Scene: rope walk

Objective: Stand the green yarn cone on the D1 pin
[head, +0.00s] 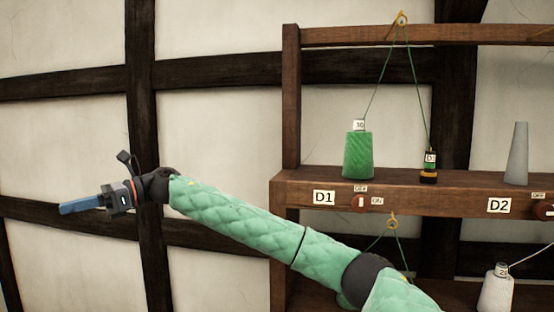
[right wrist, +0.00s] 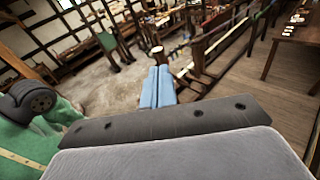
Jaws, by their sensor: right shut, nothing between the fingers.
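The green yarn cone (head: 357,155) stands upright on the shelf (head: 420,198), just above and right of the D1 label (head: 324,198). A white piece marked "30" shows at its top. No bare pin shows at D1; whether the pin is inside the cone is hidden. A green thread runs from the cone top up to a brass hook (head: 402,18) and down to a small dark D1 piece (head: 429,167). My right gripper (head: 62,209) is far left of the cone, its blue fingers shut and empty; it also shows in the right wrist view (right wrist: 158,72). My left gripper is not in view.
A red switch (head: 363,203) is on the shelf's front edge. A white yarn cone (head: 496,288) is on the lower shelf. Space before the wall at left is open.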

